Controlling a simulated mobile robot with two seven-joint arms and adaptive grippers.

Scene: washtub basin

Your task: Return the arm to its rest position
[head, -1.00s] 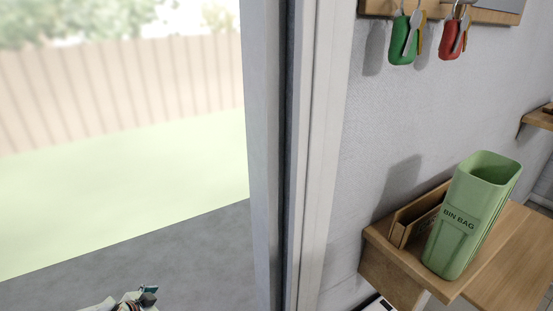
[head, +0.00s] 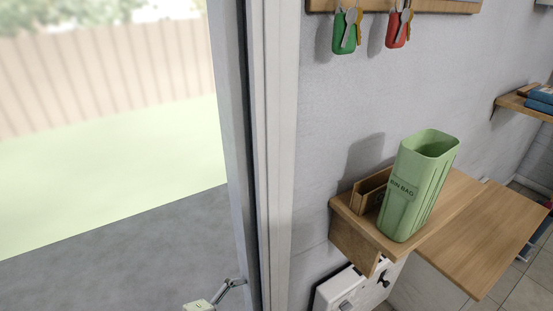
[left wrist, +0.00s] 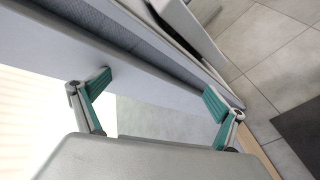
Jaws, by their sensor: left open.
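My left gripper (left wrist: 157,92) shows in the left wrist view with its two teal-padded fingers spread wide apart. Nothing is between them. Behind the fingers run a pale frame and a dark grey strip, close by; I cannot tell whether a finger touches them. In the head view only a small part of my left gripper (head: 226,290) shows at the bottom edge, beside the door frame (head: 272,150). The rest of that arm is out of the picture. My right gripper is in neither view.
A wooden wall shelf (head: 462,192) holds a green bin bag holder (head: 420,190). Green keys (head: 344,32) and red keys (head: 397,28) hang above. A white box-like unit (head: 345,288) is below the shelf. Open paving (head: 120,245) lies left of the frame.

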